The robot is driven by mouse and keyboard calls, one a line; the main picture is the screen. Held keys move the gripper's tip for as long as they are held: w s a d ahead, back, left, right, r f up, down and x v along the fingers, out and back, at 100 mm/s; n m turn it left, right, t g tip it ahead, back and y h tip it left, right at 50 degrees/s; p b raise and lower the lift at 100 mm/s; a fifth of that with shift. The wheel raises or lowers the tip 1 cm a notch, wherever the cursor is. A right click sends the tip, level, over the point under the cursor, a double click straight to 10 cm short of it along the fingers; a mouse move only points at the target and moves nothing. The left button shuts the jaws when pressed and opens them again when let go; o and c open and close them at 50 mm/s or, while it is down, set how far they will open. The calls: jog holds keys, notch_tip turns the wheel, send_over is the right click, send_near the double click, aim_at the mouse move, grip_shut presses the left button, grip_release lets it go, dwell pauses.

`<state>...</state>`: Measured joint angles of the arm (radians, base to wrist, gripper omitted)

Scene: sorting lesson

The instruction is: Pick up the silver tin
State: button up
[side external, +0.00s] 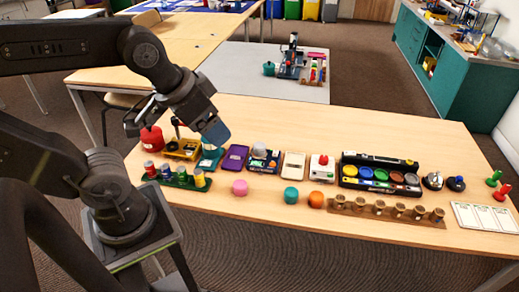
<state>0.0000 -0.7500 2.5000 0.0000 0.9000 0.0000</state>
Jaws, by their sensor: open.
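No thing is plainly readable as a silver tin. A small rounded grey object (259,149) sits on a dark blue box in the middle of the row on the table, and it may be the tin. My gripper (205,124) is at the left, above the row's left part and left of the grey object. It is open. A blue rounded piece (216,132) shows right at its end, and I cannot tell whether it touches the jaws. The fingertips are hard to make out against the arm.
The wooden table (330,238) has a clear front strip. Pink (240,187), teal (291,196) and orange (316,199) pieces lie in front.

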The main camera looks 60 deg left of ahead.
jog(key=n+g+y, duration=0.5)
jog(key=n, duration=0.9)
send_over(260, 145)
jog(key=d, duration=0.6)
notch_tip(260, 145, down, 20)
jog(key=x, duration=0.8)
jog(key=shift+s+a+f, duration=0.2)
jog(key=shift+s+f, duration=0.1)
jog(key=shift+f, duration=0.05)
jog(key=shift+x, duration=3)
